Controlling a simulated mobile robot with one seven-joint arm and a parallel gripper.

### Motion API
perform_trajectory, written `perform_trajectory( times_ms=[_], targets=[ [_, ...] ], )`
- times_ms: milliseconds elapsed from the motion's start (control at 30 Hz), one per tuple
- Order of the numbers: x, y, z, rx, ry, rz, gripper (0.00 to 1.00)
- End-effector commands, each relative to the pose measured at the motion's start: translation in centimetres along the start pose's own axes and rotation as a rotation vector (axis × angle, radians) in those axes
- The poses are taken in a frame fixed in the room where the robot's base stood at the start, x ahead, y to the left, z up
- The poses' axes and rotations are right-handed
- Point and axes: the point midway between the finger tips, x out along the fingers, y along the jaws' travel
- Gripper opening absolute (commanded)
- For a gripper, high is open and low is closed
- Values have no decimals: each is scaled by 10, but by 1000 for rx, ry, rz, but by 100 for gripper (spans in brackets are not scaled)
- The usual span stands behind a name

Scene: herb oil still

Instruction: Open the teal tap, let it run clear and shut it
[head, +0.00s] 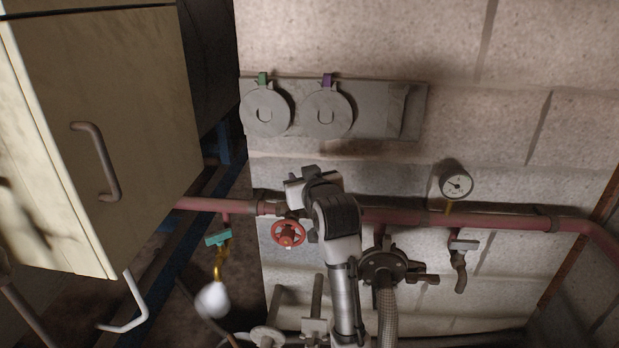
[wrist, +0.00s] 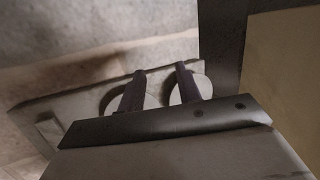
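The teal tap (head: 218,238) hangs under the red pipe at the left in the head view, with a teal handle on a brass body and spout. A whitish rounded shape (head: 212,300) is just below its spout; I cannot tell whether it is cloth, steam or liquid. My gripper (wrist: 161,70) shows two dark fingers apart with nothing between them in the wrist view. In the head view my gripper is in front of the red pipe, to the right of and above the teal tap, not touching it; its fingertips are hidden. The teal tap is not in the wrist view.
A red wheel valve (head: 288,233) sits between the teal tap and my arm. A cream cabinet (head: 110,140) stands at left. The red pipe (head: 405,216) runs along the block wall, with a gauge (head: 456,185) and a grey-handled tap (head: 461,258). A plate with two round covers (head: 328,113) is above.

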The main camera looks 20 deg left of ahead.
Motion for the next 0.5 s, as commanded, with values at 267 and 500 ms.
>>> perform_trajectory(
  times_ms=[267, 500],
  targets=[
    [-5, 11, 2, 16, 20, 36, 34],
    [-5, 11, 1, 15, 20, 35, 34]
  ],
)
